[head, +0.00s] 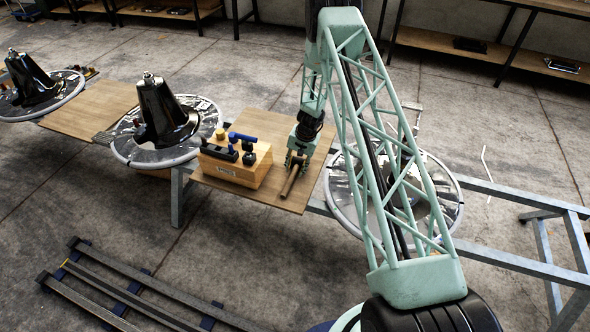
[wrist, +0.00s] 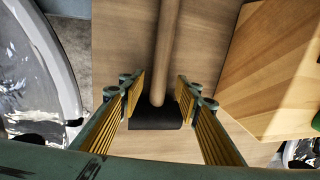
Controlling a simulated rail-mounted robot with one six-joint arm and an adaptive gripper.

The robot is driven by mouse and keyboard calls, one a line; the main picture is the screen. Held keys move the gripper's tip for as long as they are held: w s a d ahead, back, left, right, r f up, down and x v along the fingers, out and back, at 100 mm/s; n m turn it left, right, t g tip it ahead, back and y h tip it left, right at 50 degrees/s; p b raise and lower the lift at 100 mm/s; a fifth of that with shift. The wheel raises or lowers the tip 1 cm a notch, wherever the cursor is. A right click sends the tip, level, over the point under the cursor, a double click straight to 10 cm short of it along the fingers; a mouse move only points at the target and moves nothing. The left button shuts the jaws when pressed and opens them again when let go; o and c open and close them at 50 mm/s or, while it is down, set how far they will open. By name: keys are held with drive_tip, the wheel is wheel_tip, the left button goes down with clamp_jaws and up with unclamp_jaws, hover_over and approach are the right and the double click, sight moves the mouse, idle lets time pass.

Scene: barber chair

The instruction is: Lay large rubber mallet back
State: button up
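The large mallet lies on the wooden board (head: 250,192). Its wooden handle (head: 290,181) sticks out from below my gripper (head: 297,158) toward the front of the board. In the wrist view the handle (wrist: 167,50) runs down from the top edge to between my open fingers (wrist: 158,103). A black block (wrist: 155,117), seemingly the mallet's rubber head, shows at its lower end, partly covered by the handle. The ribbed yellow finger pads stand apart on either side, with gaps to the handle. The exact height of the fingers over the board is unclear.
Left of my gripper a wooden block (head: 246,172) carries several dark, blue and yellow tools; it is also close by in the wrist view (wrist: 265,65). A black cone on a round base (head: 165,118) stands farther left. Another round metal base (head: 340,195) is right of the board.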

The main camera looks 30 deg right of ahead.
drive_tip(key=v, duration=1.2)
idle(0.6)
drive_tip(key=shift+a, duration=0.1)
drive_tip(key=shift+r, duration=0.15)
idle(0.4)
